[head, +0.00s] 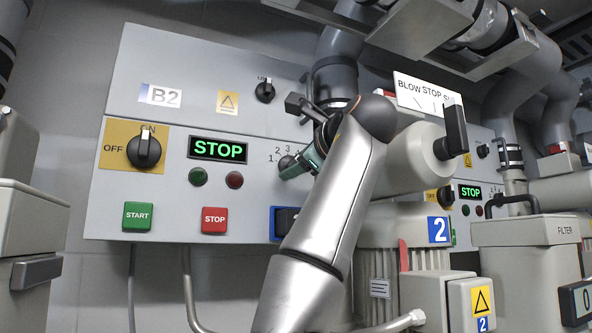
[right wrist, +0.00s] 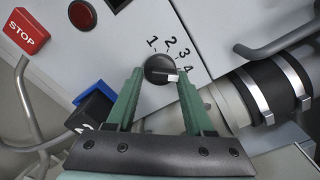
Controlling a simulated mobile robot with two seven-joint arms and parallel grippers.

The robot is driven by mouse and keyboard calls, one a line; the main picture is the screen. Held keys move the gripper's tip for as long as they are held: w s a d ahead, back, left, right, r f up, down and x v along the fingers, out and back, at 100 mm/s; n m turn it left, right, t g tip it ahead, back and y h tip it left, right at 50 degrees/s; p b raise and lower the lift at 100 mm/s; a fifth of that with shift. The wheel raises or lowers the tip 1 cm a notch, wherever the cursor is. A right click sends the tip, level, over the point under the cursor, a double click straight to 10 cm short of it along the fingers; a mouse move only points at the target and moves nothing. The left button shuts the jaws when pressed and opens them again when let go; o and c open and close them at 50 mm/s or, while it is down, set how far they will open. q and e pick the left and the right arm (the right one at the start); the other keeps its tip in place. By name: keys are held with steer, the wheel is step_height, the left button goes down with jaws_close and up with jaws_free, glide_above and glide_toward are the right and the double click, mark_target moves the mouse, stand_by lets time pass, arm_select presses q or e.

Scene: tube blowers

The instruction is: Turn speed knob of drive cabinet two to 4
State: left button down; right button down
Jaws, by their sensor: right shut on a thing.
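The drive cabinet labelled B2 (head: 130,75) is a grey wall panel with a green STOP display. Its black speed knob (head: 287,162) sits by a scale of numbers and is partly covered by my right gripper (head: 296,163). In the right wrist view, the round knob (right wrist: 156,66) lies between the green fingers of my right gripper (right wrist: 160,73), which is shut on it. Its white pointer mark faces right and slightly down, close to the 4. The numbers 1 to 4 are readable around it. My left gripper is not in view.
An OFF/ON switch (head: 144,149), START button (head: 137,216) and STOP button (head: 214,220) are left of the knob. A small black selector (head: 265,90) is above. In the wrist view, a dark pipe with metal clamps (right wrist: 262,96) runs close right of the fingers.

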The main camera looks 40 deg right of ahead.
steer(key=shift+s+d+r+n, duration=0.2)
steer(key=shift+s+r+n, duration=0.1)
steer(key=shift+r+n, duration=0.1)
steer(key=c, duration=0.7)
jaws_free()
steer(key=shift+o, duration=1.2)
steer(key=shift+f, duration=0.1)
steer(key=shift+w, duration=0.1)
steer(key=shift+f, duration=0.1)
